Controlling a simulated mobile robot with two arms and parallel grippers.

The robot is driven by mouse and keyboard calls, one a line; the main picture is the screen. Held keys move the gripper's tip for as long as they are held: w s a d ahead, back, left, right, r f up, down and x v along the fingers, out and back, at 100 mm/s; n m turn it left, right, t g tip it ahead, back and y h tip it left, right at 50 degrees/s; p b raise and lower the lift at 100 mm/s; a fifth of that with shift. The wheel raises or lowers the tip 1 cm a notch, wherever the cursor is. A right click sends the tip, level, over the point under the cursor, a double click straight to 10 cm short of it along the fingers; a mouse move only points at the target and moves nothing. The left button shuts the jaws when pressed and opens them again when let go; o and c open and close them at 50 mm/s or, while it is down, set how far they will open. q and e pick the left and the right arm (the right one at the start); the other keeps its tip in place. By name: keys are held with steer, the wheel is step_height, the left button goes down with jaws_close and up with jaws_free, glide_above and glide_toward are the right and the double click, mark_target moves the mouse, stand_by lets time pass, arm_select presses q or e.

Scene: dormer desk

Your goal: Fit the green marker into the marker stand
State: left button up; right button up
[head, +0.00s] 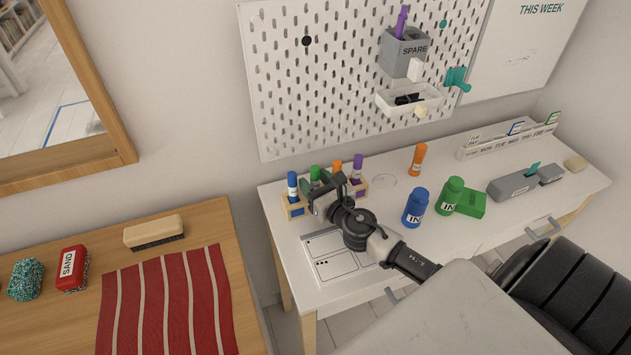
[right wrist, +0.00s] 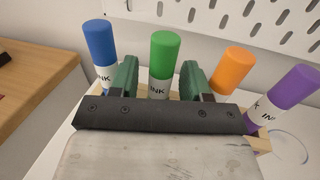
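The green marker (right wrist: 164,55) stands upright in the wooden marker stand (head: 295,211), between the blue marker (head: 292,184) and the orange marker (right wrist: 231,68); its green cap (head: 315,172) shows in the head view. The purple marker (head: 357,166) is at the stand's right end. My right gripper (right wrist: 160,78) is open, with its green-padded fingers on either side of the green marker and a visible gap on the left. The gripper hides the marker's lower end and much of the stand (head: 363,181). My left gripper is out of view.
A pegboard (head: 340,80) rises behind. A wooden table (head: 195,220) with a striped cloth is at left.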

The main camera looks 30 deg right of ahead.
steer(key=shift+r, duration=0.2)
steer(key=shift+s+f, duration=0.1)
steer(key=shift+s, duration=0.25)
steer(key=s+b, duration=0.2)
steer(key=s, duration=0.8)
steer(key=shift+s+a, duration=0.1)
steer(key=shift+s, duration=0.6)
